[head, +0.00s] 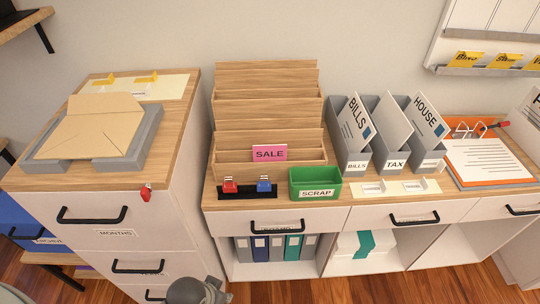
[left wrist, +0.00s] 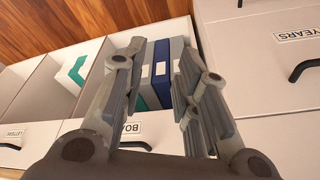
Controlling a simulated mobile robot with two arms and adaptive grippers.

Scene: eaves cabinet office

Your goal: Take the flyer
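A pink card marked SALE (head: 269,153), which looks like the flyer, stands upright in the front part of the tiered wooden sorter (head: 268,80) on the low cabinet. Its lower edge is hidden by the sorter's front wall. My left gripper (left wrist: 162,55) is open and empty in the left wrist view, over the cabinet fronts, with binders seen beyond its fingers. A grey part of my arm (head: 196,291) shows at the bottom of the head view, well below the card. My right gripper is in neither view.
A green SCRAP bin (head: 316,192) and red and blue stamps (head: 247,186) on a black stand sit in front of the sorter. Grey file holders (head: 352,160) stand to its right. A taller drawer cabinet (head: 180,100) rises on the left.

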